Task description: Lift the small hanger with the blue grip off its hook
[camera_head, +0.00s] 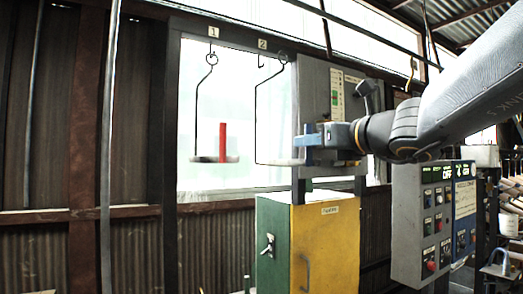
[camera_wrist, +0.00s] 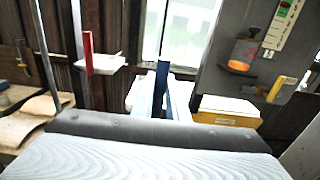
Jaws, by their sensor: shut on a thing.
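The small hanger (camera_head: 256,120) has a thin dark wire frame, a pale flat base and a blue grip (camera_head: 309,146). My gripper (camera_head: 318,142) is shut on the blue grip, which also shows upright in the wrist view (camera_wrist: 162,75). The hanger's top ring (camera_head: 283,57) appears to the right of the hook marked 2 (camera_head: 261,62), with a visible gap between them. The base hangs above the yellow and green cabinet. Part of the base is hidden behind my gripper.
Another hanger (camera_head: 197,110) with a red grip (camera_head: 222,142) hangs at the hook marked 1, to the left. A grey box (camera_head: 313,90) stands close behind my gripper. The cabinet (camera_head: 335,245) is below, and a button panel (camera_head: 408,220) is at right.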

